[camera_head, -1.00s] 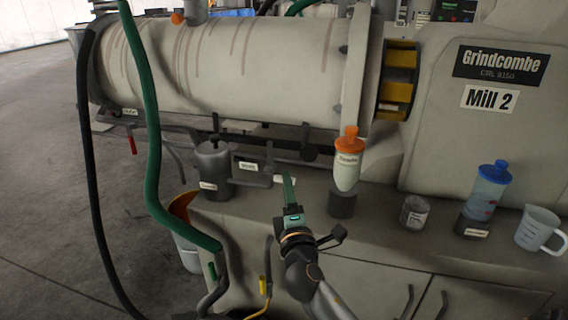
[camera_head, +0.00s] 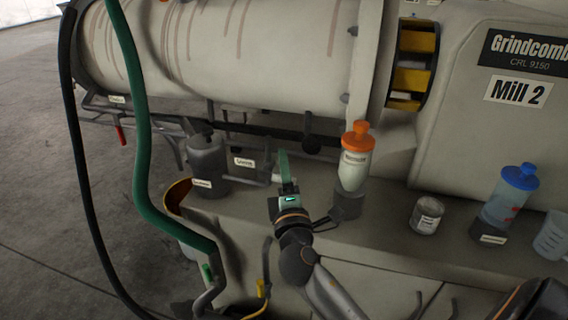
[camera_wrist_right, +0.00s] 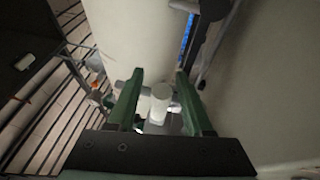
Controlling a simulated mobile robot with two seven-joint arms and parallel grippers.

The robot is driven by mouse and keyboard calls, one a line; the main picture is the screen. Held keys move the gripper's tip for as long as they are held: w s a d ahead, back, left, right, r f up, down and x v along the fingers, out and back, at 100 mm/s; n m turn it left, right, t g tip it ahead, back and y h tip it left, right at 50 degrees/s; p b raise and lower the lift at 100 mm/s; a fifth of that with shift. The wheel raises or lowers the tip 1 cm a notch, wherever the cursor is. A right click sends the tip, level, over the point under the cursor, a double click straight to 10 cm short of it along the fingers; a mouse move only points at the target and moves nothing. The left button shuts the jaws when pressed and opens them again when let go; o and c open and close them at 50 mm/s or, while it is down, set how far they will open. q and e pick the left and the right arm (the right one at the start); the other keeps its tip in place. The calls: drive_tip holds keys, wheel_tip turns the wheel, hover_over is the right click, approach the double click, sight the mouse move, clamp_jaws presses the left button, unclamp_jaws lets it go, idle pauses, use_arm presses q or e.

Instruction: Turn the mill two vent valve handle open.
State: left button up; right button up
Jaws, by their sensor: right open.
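Mill 2 (camera_head: 250,50) is a large pale drum with brown drips. Under it runs a dark pipe with a small white label (camera_head: 244,162), too small to read surely. My right gripper (camera_head: 283,155) is at this pipe's right end, just right of the label, its green fingers pointing away from me. In the right wrist view the gripper (camera_wrist_right: 159,76) is open. A pale rounded fitting (camera_wrist_right: 162,98) shows between and beyond its fingers; I cannot tell whether they touch it or whether it is the vent valve handle. My left gripper is not in view.
An orange-capped bottle (camera_head: 355,165) stands close right of my right gripper. A grey pot (camera_head: 207,160) stands to the left. A can (camera_head: 426,215), a blue-capped bottle (camera_head: 510,195) and a measuring jug (camera_head: 553,237) stand further right. A green hose (camera_head: 145,150) hangs at left.

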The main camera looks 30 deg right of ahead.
clamp_jaws()
idle(0.5)
idle(1.0)
